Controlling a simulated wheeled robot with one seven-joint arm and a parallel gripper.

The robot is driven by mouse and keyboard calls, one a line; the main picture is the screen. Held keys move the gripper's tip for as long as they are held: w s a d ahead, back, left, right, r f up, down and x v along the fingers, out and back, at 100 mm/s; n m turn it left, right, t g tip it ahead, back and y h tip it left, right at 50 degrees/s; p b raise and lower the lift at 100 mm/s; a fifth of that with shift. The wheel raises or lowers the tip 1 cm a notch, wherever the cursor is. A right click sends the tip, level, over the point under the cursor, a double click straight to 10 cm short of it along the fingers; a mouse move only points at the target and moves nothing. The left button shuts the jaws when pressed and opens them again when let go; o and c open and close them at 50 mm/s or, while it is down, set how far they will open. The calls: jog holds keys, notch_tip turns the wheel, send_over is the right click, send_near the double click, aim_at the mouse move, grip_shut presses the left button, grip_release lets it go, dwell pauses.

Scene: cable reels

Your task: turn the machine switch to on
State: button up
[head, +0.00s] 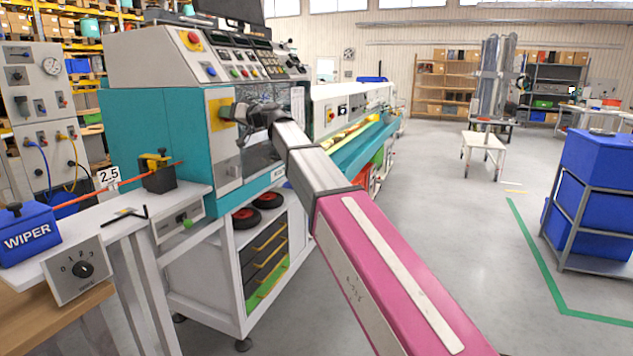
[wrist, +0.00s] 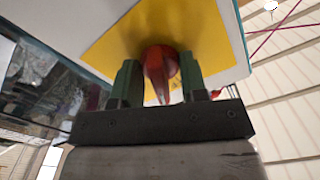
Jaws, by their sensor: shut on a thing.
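The machine (head: 150,130) is a teal and white cabinet with a sloped control panel on top. Its switch is a red handle (wrist: 160,72) on a yellow plate (wrist: 110,48); the plate also shows in the head view (head: 218,113). My gripper (wrist: 160,85) is at the plate, with one green finger on each side of the red handle, shut on it. In the head view my gripper (head: 240,114) reaches the plate on the front of the machine and hides the handle. The handle's lower end points toward my gripper's palm in the wrist view.
A red emergency button (head: 191,38) on a yellow base sits above the plate. A bench with a blue WIPER box (head: 28,235) and a dial box (head: 82,270) stands at the left. A blue bin rack (head: 590,200) stands right. The grey floor between is clear.

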jog(key=m, duration=0.5)
jog(key=shift+m, duration=0.3)
jog(key=m, duration=0.6)
jog(key=shift+m, duration=0.3)
jog(key=o, duration=0.7)
jog(key=shift+s+d, duration=0.1)
jog(key=shift+d, duration=0.05)
jog(key=v, duration=0.7)
jog(key=shift+s+d, duration=0.1)
jog(key=shift+d, duration=0.2)
jog(key=shift+f, duration=0.1)
